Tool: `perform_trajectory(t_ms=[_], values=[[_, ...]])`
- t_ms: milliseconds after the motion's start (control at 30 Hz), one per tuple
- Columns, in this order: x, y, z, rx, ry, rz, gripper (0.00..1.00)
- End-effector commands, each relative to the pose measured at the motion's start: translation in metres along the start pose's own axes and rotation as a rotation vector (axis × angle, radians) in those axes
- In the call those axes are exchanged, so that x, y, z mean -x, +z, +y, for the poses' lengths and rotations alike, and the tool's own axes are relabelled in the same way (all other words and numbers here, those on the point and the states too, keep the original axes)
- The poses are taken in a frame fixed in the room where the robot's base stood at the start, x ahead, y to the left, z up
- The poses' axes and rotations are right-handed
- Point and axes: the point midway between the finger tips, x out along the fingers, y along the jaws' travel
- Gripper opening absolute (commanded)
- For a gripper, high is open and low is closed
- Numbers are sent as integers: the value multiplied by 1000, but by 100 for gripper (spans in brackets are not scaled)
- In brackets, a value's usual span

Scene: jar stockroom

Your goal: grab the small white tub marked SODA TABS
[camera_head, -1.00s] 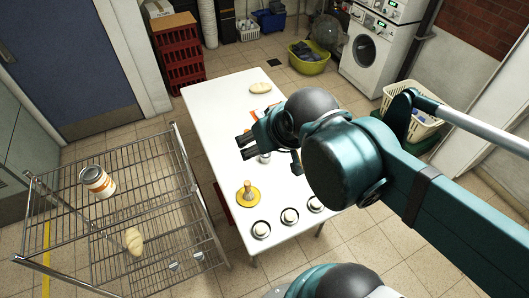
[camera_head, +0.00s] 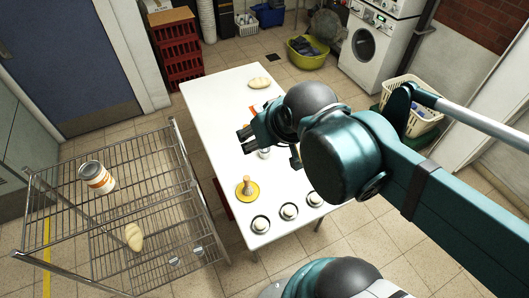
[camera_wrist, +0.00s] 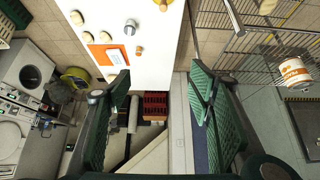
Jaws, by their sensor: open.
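My arm hides part of the gripper in the head view.
The wire rack (camera_head: 150,205) has a pale loaf-like object (camera_head: 133,237) on its lower shelf. The white table (camera_head: 213,105) holds another such object (camera_head: 259,82), a yellow disc with a wooden peg (camera_head: 247,189), and several round white items in dark rings. Floor shows between rack and table.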

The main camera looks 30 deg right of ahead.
Motion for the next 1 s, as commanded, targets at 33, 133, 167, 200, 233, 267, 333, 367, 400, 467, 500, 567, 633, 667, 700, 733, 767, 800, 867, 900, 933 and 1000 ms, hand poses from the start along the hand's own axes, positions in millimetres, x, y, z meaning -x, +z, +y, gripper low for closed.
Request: perform_trajectory(t_ms=[33,133,167,200,233,267,333,367,400,467,500,567,633,667,700,733,767,800,867,900,933,1000], values=[[0,0,0,0,0,0,53],[-1,0,0,-4,0,-2,53],[-1,-1,0,-6,1,-3,53],[-2,-1,1,-10,1,-4,53],[-3,-2,1,-14,2,-6,53],[-4,-2,1,-18,3,-8,53],[-8,-5,2,-33,5,-14,53],[-10,-6,3,-41,6,-18,53],[-12,-7,4,-52,8,-23,53],[-17,-10,5,-73,11,-33,53],[-21,-12,6,-88,14,-40,53],[-27,-15,8,-113,18,-49,53],[-34,-19,10,-143,24,-63,53],[-37,-20,12,-156,26,-69,53],[-42,-23,13,-174,30,-76,53],[-45,-24,14,-187,33,-82,53],[-49,-26,15,-200,36,-87,53],[-53,-28,17,-218,40,-95,53],[-61,-31,19,-245,46,-106,53],[-66,-32,21,-262,51,-113,53],[-69,-34,22,-276,54,-119,53],[-78,-37,25,-307,62,-131,53]])
